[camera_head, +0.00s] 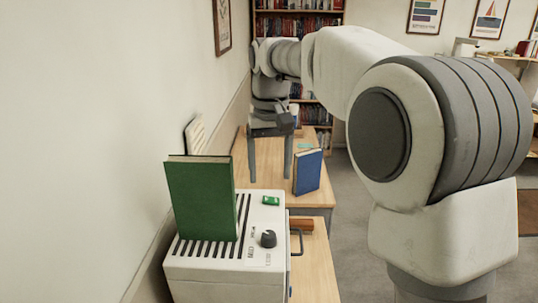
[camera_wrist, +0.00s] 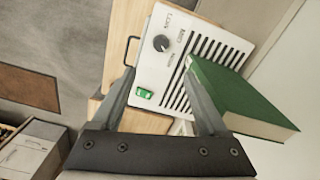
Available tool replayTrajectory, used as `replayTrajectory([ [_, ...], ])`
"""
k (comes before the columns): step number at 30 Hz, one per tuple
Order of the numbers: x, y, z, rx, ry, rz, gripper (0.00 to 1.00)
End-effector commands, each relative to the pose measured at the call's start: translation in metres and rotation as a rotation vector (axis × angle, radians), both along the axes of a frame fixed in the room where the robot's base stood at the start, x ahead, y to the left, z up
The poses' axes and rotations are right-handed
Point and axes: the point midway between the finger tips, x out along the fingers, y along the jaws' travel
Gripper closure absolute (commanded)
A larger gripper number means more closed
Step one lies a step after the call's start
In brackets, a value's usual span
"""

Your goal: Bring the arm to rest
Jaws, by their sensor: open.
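My gripper (camera_head: 270,178) hangs from my arm with its fingers pointing down, beyond the white machine in the head view. In the wrist view my gripper (camera_wrist: 158,70) has its two fingers spread wide with nothing held between them. A green book (camera_head: 201,195) stands upright on the slotted top of the white machine (camera_head: 225,280). The green book (camera_wrist: 235,95) also shows in the wrist view, to the right of the right finger; the gap between them is hard to judge. The white machine (camera_wrist: 205,20) lies below the fingers there.
A blue book (camera_head: 308,172) stands on the wooden table (camera_head: 268,180) just right of my gripper. The machine carries a black knob (camera_head: 268,239) and a green switch (camera_head: 271,201). The wall is close at left. A bookcase (camera_head: 300,25) stands behind; grey floor (camera_head: 350,230) is open at right.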

Motion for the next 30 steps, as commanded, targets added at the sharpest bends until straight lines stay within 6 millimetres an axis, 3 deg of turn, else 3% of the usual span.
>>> replayTrajectory([
  [5,-0.026,-0.024,0.016,0.011,-0.059,-0.025,0.23],
  [14,-0.103,-0.077,0.026,0.031,-0.205,-0.088,0.23],
  [24,-0.192,-0.121,-0.002,0.046,-0.373,-0.16,0.23],
  [30,-0.23,-0.135,-0.03,0.049,-0.449,-0.193,0.23],
])
